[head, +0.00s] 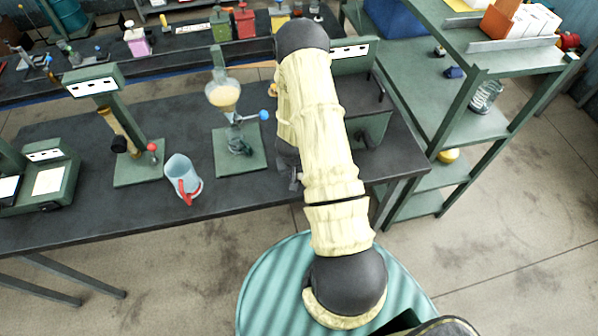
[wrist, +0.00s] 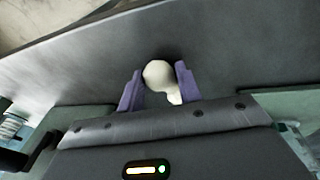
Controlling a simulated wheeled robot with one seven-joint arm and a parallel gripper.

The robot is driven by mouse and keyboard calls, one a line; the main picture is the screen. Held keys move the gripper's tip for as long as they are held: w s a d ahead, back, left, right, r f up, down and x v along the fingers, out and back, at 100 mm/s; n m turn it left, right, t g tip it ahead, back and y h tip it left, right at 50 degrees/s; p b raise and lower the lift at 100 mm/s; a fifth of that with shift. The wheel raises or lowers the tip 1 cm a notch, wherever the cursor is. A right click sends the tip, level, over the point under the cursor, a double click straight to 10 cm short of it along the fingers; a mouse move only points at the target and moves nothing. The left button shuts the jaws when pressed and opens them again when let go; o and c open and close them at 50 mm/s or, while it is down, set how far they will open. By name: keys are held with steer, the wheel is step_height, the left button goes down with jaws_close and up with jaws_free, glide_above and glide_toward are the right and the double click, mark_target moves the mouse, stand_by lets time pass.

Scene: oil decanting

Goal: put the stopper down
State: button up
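The stopper (wrist: 158,75) is a pale, round-headed piece with a short lighter part below the head. In the wrist view it is between the two purple fingers of my gripper (wrist: 159,84), over the dark bench top (wrist: 240,50). The fingers are close to its sides; I cannot tell whether they press on it or stand slightly apart, or whether it touches the bench. In the head view my arm hides the stopper and most of the gripper. A glass funnel (head: 222,95) with pale yellow oil stands in a green-based stand (head: 240,160) left of my arm.
A clear jug (head: 180,172) with a red handle stands left of the funnel stand. A green stand (head: 137,172) with a brown tube is further left. A green instrument (head: 368,128) is right of my arm. Green shelving (head: 470,125) stands at the right.

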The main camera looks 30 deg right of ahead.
steer(key=shift+s+a+f, duration=0.15)
steer(key=shift+s+f, duration=0.1)
steer(key=shift+w+r, duration=0.25)
steer(key=shift+r, duration=0.15)
steer(key=v, duration=1.2)
steer(key=shift+p, duration=0.3)
steer(key=shift+w, duration=0.2)
steer(key=shift+s, duration=0.15)
